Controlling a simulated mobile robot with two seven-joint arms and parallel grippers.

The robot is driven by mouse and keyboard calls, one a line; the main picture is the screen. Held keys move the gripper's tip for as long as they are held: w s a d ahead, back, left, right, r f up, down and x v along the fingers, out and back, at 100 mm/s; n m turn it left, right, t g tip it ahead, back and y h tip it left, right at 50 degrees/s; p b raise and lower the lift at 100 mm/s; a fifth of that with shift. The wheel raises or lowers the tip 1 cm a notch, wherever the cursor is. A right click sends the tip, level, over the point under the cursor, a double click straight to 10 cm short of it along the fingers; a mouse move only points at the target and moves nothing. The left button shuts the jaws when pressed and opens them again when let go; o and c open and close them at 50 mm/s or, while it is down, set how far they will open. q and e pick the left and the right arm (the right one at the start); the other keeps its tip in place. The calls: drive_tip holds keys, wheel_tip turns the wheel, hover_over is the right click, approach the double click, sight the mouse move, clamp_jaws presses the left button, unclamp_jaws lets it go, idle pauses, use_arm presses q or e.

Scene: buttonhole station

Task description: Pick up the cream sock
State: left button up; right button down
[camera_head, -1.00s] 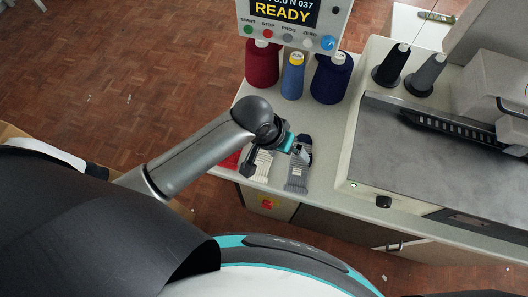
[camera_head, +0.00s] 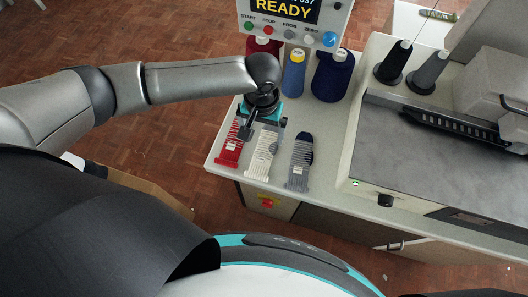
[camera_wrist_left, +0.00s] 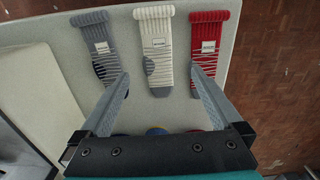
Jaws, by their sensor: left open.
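The cream sock (camera_head: 262,152) lies flat on the light table between a red sock (camera_head: 231,147) and a grey sock (camera_head: 299,163). In the left wrist view the cream sock (camera_wrist_left: 155,48) has a small label and thin grey stripes, with its cuff at the top. My left gripper (camera_head: 262,132) is above the far end of the cream sock and partly hides it in the head view. In the left wrist view my left gripper (camera_wrist_left: 160,82) is open and empty, its fingers apart on either side of the cream sock's line. My right gripper is not in view.
Thread cones, including a blue one (camera_head: 293,75) and a navy one (camera_head: 332,77), stand behind the socks. A control panel (camera_head: 292,20) hangs above them. A grey machine (camera_head: 430,150) stands to the right. Bare table (camera_head: 330,120) lies between the grey sock and the machine.

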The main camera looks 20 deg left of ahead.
use_arm(q)
hover_over(264, 153)
wheel_tip(264, 153, down, 5)
drive_tip(key=shift+s+a+r+b, duration=0.15)
drive_tip(key=shift+r+b, duration=0.05)
drive_tip(key=shift+b, duration=0.25)
drive_tip(key=shift+w+f+b, duration=0.2)
drive_tip(key=shift+f+b, duration=0.65)
drive_tip(key=shift+f, duration=1.8)
drive_tip(key=shift+c, duration=0.2)
drive_tip(key=c, duration=1)
drive_tip(key=shift+r, duration=0.1)
drive_tip(key=shift+c, duration=0.2)
